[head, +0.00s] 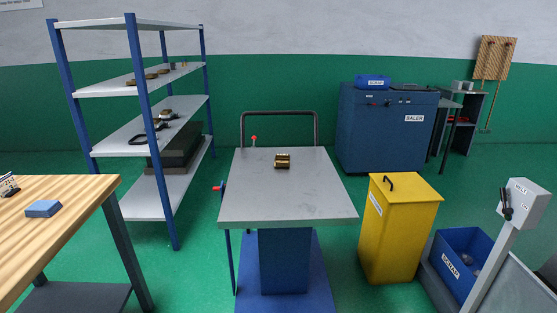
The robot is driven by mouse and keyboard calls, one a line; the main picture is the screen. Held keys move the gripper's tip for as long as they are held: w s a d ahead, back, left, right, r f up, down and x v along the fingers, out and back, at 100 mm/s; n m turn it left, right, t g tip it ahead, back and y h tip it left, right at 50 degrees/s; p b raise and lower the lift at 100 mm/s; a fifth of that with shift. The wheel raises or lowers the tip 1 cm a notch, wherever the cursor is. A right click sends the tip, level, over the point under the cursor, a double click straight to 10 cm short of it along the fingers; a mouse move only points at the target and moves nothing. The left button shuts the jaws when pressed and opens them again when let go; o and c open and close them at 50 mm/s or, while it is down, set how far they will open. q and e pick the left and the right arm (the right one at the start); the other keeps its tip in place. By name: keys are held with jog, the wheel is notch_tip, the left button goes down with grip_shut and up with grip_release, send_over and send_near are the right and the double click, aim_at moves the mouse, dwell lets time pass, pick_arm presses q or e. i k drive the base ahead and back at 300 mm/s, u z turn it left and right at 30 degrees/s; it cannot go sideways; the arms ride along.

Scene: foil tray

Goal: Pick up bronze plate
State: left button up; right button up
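A small bronze-coloured piece (283,161), which looks like the bronze plate, lies on the grey top of the lift table (290,199), toward its far side. It has dark bands across it and is too small to make out in detail. Nothing is touching it from above. Neither of my grippers shows in the head view.
A wooden bench (75,193) with a blue block (43,208) stands at left, before a shelf rack (140,215) holding small parts. A yellow bin (397,235), a blue scrap crate (460,240) and a blue baler (387,135) stand right. The table top is otherwise clear.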

aim_at(281, 160)
jog(key=u, duration=0.6)
jog(key=i, duration=0.65)
jog(key=u, duration=0.5)
jog(key=i, duration=0.75)
jog(key=z, duration=0.45)
